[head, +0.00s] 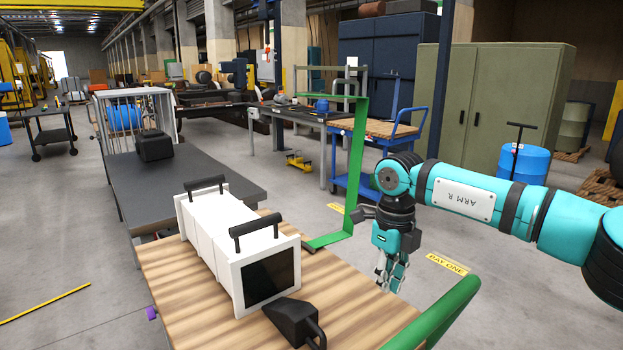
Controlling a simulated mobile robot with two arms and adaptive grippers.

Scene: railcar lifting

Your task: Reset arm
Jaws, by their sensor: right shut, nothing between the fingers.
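My right arm comes in from the right in the head view, a teal arm marked "ARM R". Its gripper (391,277) hangs down with its fingers shut and nothing between them. It is beyond the right edge of the wooden cart top (190,297), to the right of the white box, and looks apart from both. The white box (213,247) has two black handles and a dark front panel, and stands on the cart top. My left gripper is not in view.
A black connector with a cable (292,318) lies before the white box. Green rails (354,165) and (446,315) rise near my right gripper. A dark table (150,185) carries a black block (154,146). A blue cart (376,135) stands behind. Open floor (55,230) lies left.

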